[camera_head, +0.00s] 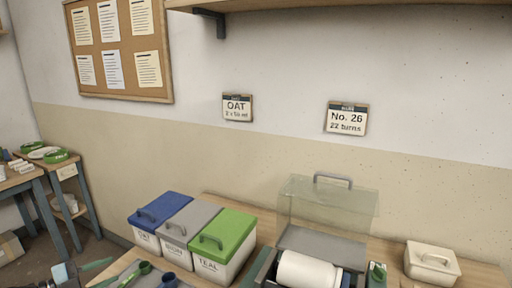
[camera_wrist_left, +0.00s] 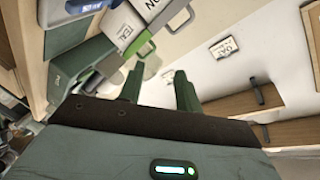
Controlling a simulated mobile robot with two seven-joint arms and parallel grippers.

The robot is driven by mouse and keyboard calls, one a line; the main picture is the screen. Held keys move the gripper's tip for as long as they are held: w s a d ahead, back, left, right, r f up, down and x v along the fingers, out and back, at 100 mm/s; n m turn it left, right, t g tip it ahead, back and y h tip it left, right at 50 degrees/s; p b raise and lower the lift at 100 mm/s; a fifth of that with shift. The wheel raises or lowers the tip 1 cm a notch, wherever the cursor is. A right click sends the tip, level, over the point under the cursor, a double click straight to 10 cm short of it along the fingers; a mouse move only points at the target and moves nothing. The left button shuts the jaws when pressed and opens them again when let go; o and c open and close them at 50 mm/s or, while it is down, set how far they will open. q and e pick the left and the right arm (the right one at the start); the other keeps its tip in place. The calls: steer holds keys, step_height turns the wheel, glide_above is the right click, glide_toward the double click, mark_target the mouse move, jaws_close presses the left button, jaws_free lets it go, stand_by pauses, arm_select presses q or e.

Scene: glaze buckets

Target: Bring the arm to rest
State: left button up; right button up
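My left gripper (camera_wrist_left: 157,74) shows in the left wrist view with its two green fingers apart and nothing between them. In the head view only a small part of my left arm shows at the bottom left corner, left of the buckets. My right gripper is in neither view. Three lidded buckets stand on the table: a blue-lidded one (camera_head: 160,207), a grey-lidded one (camera_head: 190,222) and a green-lidded one (camera_head: 228,232), whose label reads TEAL. The buckets also show, tilted, at the top of the left wrist view, beyond the fingers.
A clear-hooded machine (camera_head: 327,205) holds a white cylinder (camera_head: 308,270). A cream lidded box (camera_head: 432,262) stands at the right. Green-handled tools (camera_head: 138,272) lie in front of the buckets. A side table (camera_head: 60,168) stands at the left. Cards reading OAT (camera_head: 237,107) and No. 26 (camera_head: 346,118) hang on the wall.

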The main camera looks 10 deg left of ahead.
arm_select(q)
steer(key=w+a+r+n+t+y, duration=0.2)
steer(key=w+a+n+t+y, duration=0.2)
steer(key=a+n+y, duration=0.45)
steer(key=s+a+f+n+g+y, duration=0.25)
steer(key=a+f+y, duration=0.3)
steer(key=a, duration=0.35)
steer(key=s+d+f+n+g+h, duration=0.1)
steer(key=s+d+f+g+h, duration=0.1)
steer(key=s+d+f, duration=0.7)
steer(key=s+d+f+g+h, duration=0.2)
steer(key=s+d+f, duration=0.3)
steer(key=d+f, duration=0.6)
steer(key=s+d+f+n+g+h, duration=0.2)
steer(key=s+d+n, duration=0.2)
steer(key=s+d, duration=1.5)
steer(key=shift+d, duration=1.25)
